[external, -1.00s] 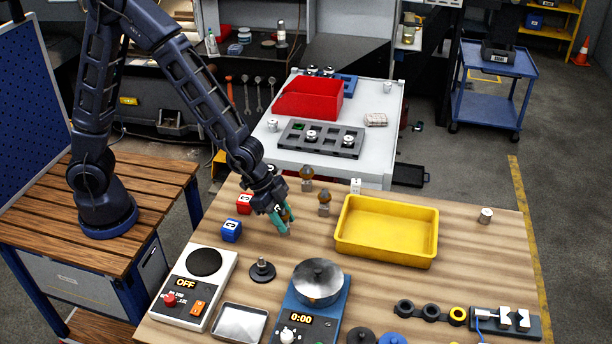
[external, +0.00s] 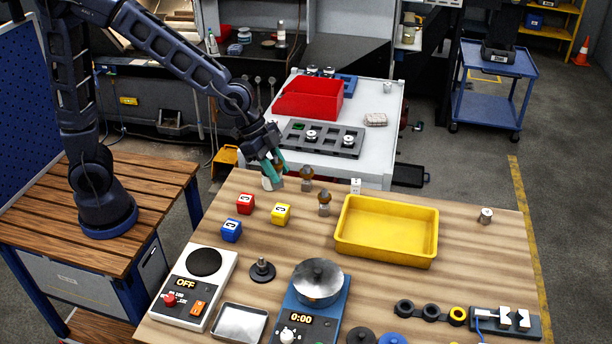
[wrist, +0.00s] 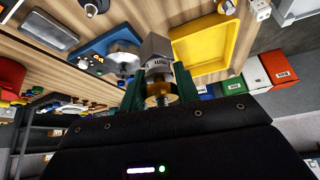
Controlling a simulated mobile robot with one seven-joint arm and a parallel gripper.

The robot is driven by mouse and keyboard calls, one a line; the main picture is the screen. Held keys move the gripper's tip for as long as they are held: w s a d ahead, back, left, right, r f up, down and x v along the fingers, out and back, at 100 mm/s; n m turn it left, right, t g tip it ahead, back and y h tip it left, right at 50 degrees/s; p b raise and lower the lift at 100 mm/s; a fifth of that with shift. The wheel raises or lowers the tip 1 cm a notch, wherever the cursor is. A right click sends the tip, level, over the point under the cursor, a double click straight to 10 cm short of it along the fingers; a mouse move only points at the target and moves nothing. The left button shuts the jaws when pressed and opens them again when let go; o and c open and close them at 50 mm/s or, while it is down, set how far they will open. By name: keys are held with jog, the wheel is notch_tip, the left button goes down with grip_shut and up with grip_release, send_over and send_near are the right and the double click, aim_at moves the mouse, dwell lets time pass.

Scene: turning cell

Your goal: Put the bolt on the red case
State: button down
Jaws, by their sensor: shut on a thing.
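My gripper (external: 271,170) is shut on a bolt-like piece and holds it above the back left part of the wooden table. In the wrist view the bolt (wrist: 156,47) sits between the green fingers, with a grey block-shaped end pointing away from my gripper and a brass-coloured part near the palm. In the external view the fingers partly hide it. The red case could be the open red bin (external: 305,99) on the white bench behind or the small red cube (external: 245,203) in front; I cannot tell which.
A blue cube (external: 231,230) and a yellow cube (external: 281,213) stand in front. A yellow tray (external: 343,247) is to the right. A dark slotted plate (external: 290,138) lies before the red bin.

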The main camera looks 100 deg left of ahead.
jog(key=s+a+r+m+h, duration=0.15)
jog(key=s+a+r, duration=0.25)
jog(key=s+a, duration=0.75)
send_over(245, 198)
jog(key=shift+m+y, duration=0.25)
notch_tip(245, 198, down, 20)
jog(key=shift+w+r, duration=0.1)
jog(key=shift+r, duration=0.15)
jog(key=shift+f, duration=0.15)
jog(key=c, duration=1)
grip_release()
